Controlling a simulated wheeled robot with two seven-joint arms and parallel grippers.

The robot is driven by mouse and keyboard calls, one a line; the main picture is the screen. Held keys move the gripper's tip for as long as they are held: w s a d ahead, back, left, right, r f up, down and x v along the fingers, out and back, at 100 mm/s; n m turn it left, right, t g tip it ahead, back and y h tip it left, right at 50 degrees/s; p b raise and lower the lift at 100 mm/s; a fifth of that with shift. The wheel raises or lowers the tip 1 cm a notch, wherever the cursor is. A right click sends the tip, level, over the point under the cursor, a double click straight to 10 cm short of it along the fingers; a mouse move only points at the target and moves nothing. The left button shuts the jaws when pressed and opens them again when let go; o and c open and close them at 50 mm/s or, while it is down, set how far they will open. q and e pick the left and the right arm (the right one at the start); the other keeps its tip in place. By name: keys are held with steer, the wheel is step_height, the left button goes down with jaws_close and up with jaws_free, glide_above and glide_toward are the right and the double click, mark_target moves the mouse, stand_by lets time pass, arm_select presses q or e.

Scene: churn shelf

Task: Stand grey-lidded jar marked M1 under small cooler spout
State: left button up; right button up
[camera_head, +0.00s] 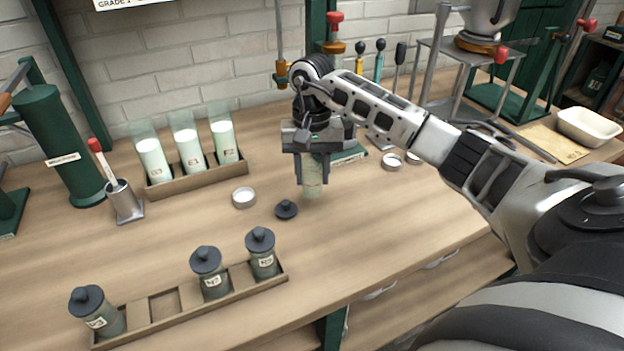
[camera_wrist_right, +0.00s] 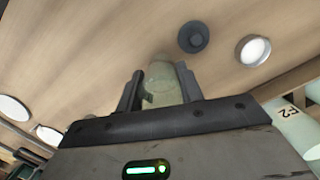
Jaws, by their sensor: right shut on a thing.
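My right gripper (camera_head: 313,170) is shut on a pale greenish glass jar (camera_head: 313,189) with no lid visible on it. The jar is upright at or just above the bench; I cannot tell if it touches. In the wrist view the jar (camera_wrist_right: 161,82) sits between the two fingers (camera_wrist_right: 160,92), and no mark on it is readable. A dark grey knobbed lid (camera_head: 286,209) lies on the bench beside it, also in the wrist view (camera_wrist_right: 193,37). A brass tap (camera_head: 283,74) on a vertical pipe is behind; I cannot tell if it is the small cooler spout. My left gripper is not in view.
A wooden rack (camera_head: 164,313) in front holds three grey-lidded jars (camera_head: 262,254) and one empty slot. A second rack (camera_head: 203,178) holds tall glasses of pale liquid. A small round dish (camera_head: 244,197) lies between.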

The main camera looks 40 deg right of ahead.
mark_target(312, 183)
steer(key=shift+f, duration=1.3)
steer(key=shift+f, duration=0.1)
steer(key=shift+f, duration=0.15)
steer(key=o, duration=1.1)
steer(key=shift+c, duration=0.2)
